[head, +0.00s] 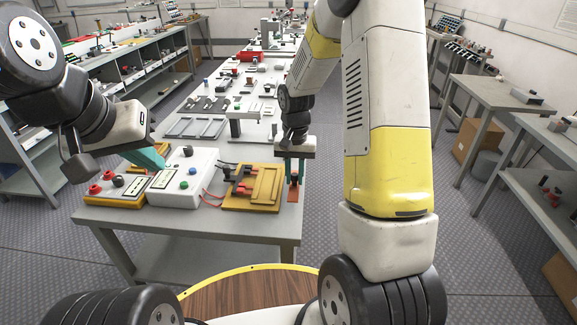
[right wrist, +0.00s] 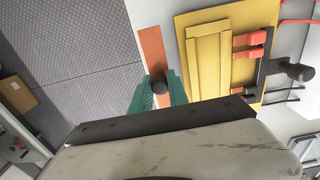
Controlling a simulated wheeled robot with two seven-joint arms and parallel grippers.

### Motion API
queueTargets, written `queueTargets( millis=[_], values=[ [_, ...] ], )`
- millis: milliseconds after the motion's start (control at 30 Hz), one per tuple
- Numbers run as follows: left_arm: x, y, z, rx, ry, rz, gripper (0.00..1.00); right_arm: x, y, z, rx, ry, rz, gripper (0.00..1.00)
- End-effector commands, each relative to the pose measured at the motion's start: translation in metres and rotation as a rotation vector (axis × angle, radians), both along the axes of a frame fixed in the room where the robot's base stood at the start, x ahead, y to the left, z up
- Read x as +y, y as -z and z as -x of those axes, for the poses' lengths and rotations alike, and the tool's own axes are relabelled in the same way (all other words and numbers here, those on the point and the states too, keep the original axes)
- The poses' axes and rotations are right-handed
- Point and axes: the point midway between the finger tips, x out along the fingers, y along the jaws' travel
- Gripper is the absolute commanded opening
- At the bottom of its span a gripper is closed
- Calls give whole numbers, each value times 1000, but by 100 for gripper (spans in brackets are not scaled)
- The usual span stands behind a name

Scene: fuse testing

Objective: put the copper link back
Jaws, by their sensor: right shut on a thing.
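The copper link (head: 293,193) is a flat orange-brown strip at the table's right edge, beside the yellow test board (head: 240,204). In the right wrist view the strip (right wrist: 151,48) runs away from me, with a black knob (right wrist: 158,84) at its near end. My right gripper (right wrist: 160,92) is shut on that knob. It also shows in the head view (head: 295,172), right of the board. I cannot tell whether the strip touches the table. The board carries red clips (right wrist: 248,46) and a black handle (right wrist: 296,70). My left gripper (head: 150,158) hangs above the table's left side, its jaw gap unclear.
A white box with buttons (head: 183,178) and a yellow-based unit with red knobs (head: 117,187) stand left of the board. Red wires (head: 210,196) run to the board. Grey frames (head: 195,127) lie behind. Open floor lies right of the table.

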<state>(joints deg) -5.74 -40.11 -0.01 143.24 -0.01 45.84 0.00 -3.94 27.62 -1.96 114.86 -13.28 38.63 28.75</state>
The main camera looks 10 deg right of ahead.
Motion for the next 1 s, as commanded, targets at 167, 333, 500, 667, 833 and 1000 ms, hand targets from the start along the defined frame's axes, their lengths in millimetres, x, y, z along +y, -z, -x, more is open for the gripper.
queueTargets(
  millis=[167, 333, 500, 667, 833, 1000],
  values=[
    [0, 0, 0, 0, 0, 0, 0, -13, 3, -28, -1, 1, 0, 0],
    [0, 0, 0, 0, 0, 0, 0, -16, 7, -34, 0, -1, 0, 0],
    [0, 0, 0, 0, 0, 0, 0, -16, 29, -32, 4, -1, 0, 0],
    [0, 0, 0, 0, 0, 0, 0, -16, 39, -33, 0, -1, 0, 0],
    [0, 0, 0, 0, 0, 0, 0, -15, 38, -33, -1, -1, 0, 0],
    [0, 0, 0, 0, 0, 0, 0, -16, 41, -33, 0, -1, 0, 30]
  ],
)
